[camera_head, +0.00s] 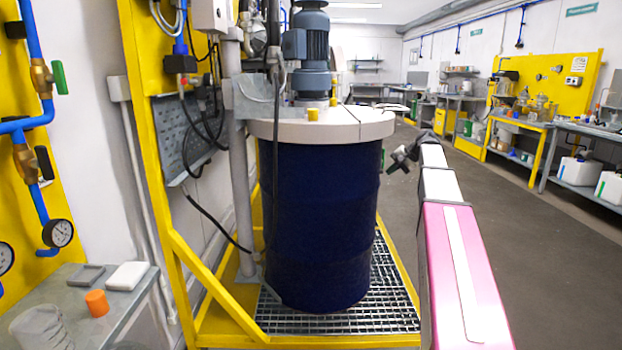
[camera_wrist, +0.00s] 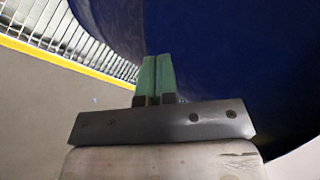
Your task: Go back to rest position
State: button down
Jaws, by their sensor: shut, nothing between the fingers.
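My gripper (camera_head: 391,163) is at the right side of the blue drum (camera_head: 322,215) in the head view, at the end of my outstretched pink and white arm. In the wrist view, the green fingers of my gripper (camera_wrist: 155,78) are together, with nothing between them. The drum (camera_wrist: 225,60) fills the upper right of the wrist view, behind the fingers. I cannot tell whether the fingertips touch it. The drum stands upright with a white lid (camera_head: 345,125) and a motor (camera_head: 316,48) on top.
The drum stands on a metal grating (camera_head: 385,290) inside a yellow frame (camera_head: 175,250). At the lower left is a side table (camera_head: 75,285) with a beaker and an orange cap (camera_head: 97,303). Open floor (camera_head: 500,205) lies to the right, with benches beyond.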

jog(key=s+a+f+g+h, duration=0.1)
jog(key=s+a+f, duration=0.25)
jog(key=f, duration=0.35)
jog(key=s+a+f+n+h, duration=0.1)
jog(key=s+a+f, duration=0.1)
jog(key=s+f, duration=0.4)
jog(key=s+a+f+g+h, duration=0.1)
jog(key=s+a+f, duration=0.2)
jog(key=f, duration=0.5)
jog(key=s+a+f+n+g+h, duration=0.1)
jog(key=s+a+f+n+h, duration=0.1)
jog(key=s+f, duration=0.5)
jog(key=s+a+f+n+g+h, duration=0.1)
jog(key=s+a+f+n+h, duration=0.1)
jog(key=s+f, duration=0.6)
jog(key=s, duration=0.5)
jog(key=shift+s+a+f+h, duration=0.15)
jog(key=shift+s+f+h, duration=0.1)
jog(key=shift+h, duration=0.15)
